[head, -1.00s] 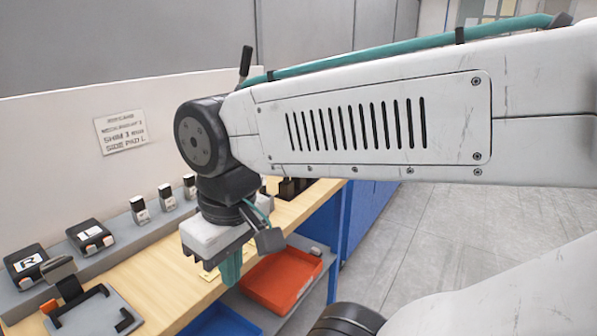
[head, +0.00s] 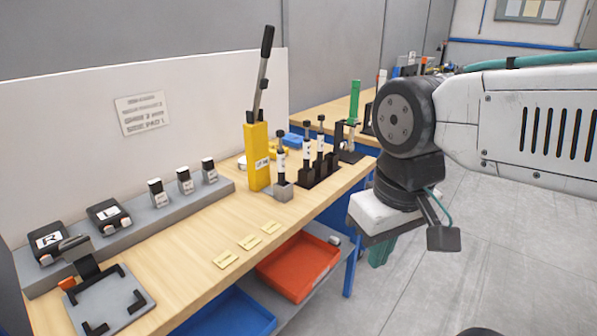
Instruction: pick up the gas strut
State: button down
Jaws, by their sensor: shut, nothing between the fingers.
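Several slim upright cylinders with black tops and white bands stand near the bench's right end. One cylinder (head: 281,158) is in a small grey block, and others (head: 307,152) stand in a black rack (head: 318,172). They look like gas struts, but I cannot tell for sure which one is the task's strut. My gripper (head: 381,254) is to their right, beyond the bench's front edge and over the floor. Its teal fingers point down, shut and empty. They are partly hidden by the white gripper body.
A tall yellow block (head: 258,158) with a black-handled lever stands left of the cylinders. A grey ledge (head: 140,222) carries boxes marked R and L and small sensors. Red (head: 298,268) and blue (head: 225,315) trays sit below. The middle of the wooden bench top (head: 190,235) is mostly clear.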

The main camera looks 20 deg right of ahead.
aim_at(281, 153)
jog(key=z, duration=0.2)
jog(key=i, duration=0.35)
jog(key=z, duration=1.95)
jog(key=k, duration=0.65)
jog(key=u, duration=0.75)
jog(key=i, duration=0.5)
